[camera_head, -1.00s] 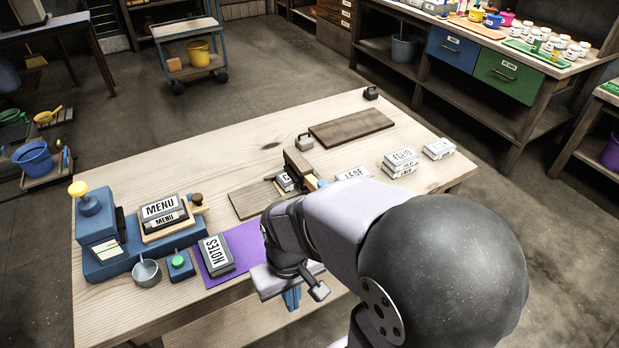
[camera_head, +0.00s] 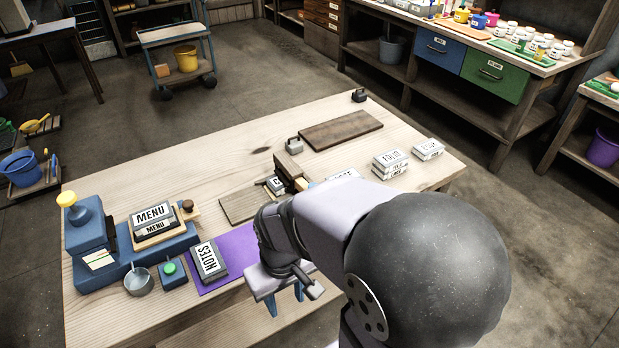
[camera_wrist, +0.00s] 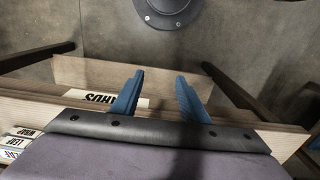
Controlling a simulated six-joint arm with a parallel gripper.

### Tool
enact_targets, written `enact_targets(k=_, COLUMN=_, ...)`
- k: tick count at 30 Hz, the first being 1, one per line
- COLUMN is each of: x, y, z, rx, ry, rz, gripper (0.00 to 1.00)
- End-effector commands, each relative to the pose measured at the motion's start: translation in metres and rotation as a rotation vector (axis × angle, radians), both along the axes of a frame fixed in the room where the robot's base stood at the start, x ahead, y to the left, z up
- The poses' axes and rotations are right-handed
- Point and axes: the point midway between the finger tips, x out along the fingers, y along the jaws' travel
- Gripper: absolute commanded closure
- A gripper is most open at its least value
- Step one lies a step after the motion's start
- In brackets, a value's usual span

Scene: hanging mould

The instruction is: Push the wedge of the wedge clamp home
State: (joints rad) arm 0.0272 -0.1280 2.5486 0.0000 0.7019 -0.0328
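The wedge clamp (camera_head: 287,168) looks like a dark wooden block standing at the middle of the workbench. A block with a white label (camera_head: 275,185) sits at its left side. The wedge cannot be made out clearly; my arm hides part of that area. My gripper (camera_head: 286,301) hangs at the bench's front edge, in front of the purple mat and well apart from the clamp. In the wrist view my gripper (camera_wrist: 159,78) has its two blue fingers apart, with nothing between the tips.
The purple mat (camera_head: 240,244) bears a NOTES block (camera_head: 209,262). A blue press (camera_head: 90,232) and MENU block (camera_head: 153,213) stand left. A dark board (camera_head: 341,130) lies behind the clamp, FOLIO blocks (camera_head: 391,158) right. Bare wood (camera_head: 200,160) lies back left.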

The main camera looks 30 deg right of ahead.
Motion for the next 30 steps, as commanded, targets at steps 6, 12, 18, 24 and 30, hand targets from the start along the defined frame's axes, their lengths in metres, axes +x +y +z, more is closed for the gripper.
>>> enact_targets(k=6, x=0.044, y=-0.049, z=0.038, rx=-0.022, ry=-0.117, rz=-0.003, gripper=0.6)
enact_targets(k=12, x=0.079, y=-0.12, z=0.072, rx=-0.099, ry=-0.238, rz=0.01, gripper=0.6)
enact_targets(k=18, x=0.092, y=-0.174, z=0.097, rx=-0.177, ry=-0.302, rz=0.021, gripper=0.6)
enact_targets(k=24, x=0.096, y=-0.223, z=0.119, rx=-0.255, ry=-0.343, rz=0.026, gripper=0.6)
enact_targets(k=30, x=0.124, y=-0.246, z=0.121, rx=-0.31, ry=-0.445, rz=-0.006, gripper=0.6)
